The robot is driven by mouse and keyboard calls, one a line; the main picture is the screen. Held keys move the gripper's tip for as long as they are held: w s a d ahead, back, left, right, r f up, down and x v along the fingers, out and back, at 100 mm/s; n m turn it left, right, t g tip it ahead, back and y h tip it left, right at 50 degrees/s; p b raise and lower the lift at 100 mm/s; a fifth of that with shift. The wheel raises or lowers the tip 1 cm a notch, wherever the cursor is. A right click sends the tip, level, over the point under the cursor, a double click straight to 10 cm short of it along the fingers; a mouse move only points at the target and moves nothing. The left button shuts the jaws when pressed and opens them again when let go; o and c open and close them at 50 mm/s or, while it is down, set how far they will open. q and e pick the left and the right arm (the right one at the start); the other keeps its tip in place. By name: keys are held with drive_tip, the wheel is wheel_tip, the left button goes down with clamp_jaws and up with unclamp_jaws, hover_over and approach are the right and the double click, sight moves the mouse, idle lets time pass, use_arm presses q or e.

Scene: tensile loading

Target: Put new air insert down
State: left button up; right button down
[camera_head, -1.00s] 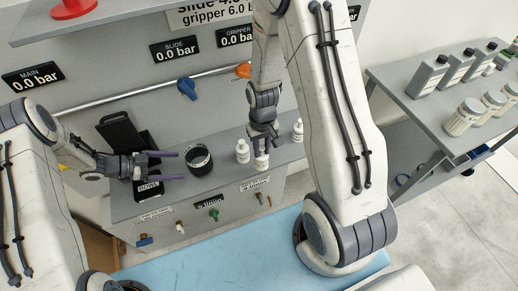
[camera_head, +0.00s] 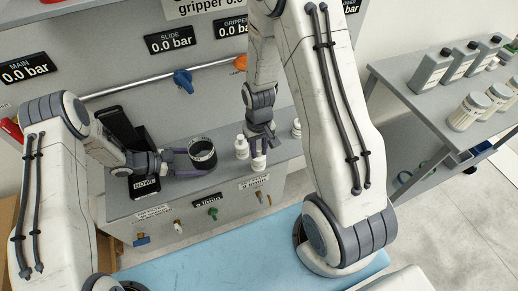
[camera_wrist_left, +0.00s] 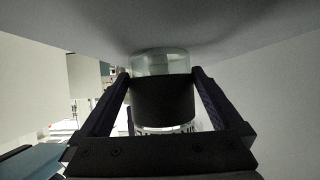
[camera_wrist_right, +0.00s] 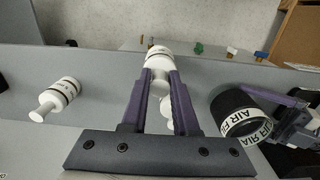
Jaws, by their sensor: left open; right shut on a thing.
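My right gripper (camera_head: 260,145) is shut on a white ringed air insert (camera_head: 258,162), low over the grey ledge. In the right wrist view the insert (camera_wrist_right: 158,58) sits between the fingertips (camera_wrist_right: 158,78); I cannot tell whether it touches the ledge. Two similar white inserts are near it, one to the left (camera_head: 241,146) and one to the right (camera_head: 297,128). My left gripper (camera_head: 188,160) is open, its fingers on both sides of a black cylinder (camera_head: 202,155) labelled as air filter. In the left wrist view the cylinder (camera_wrist_left: 162,100) has a clear end.
A black holder (camera_head: 143,186) marked BOWL stands at the ledge's left end. A panel with pressure displays (camera_head: 171,40) and a blue valve handle (camera_head: 183,80) rises behind. Several bottles stand on a side table (camera_head: 405,92) at right. A blue surface (camera_head: 230,250) lies in front.

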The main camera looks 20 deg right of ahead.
use_arm(q)
drive_tip(key=c, duration=0.5)
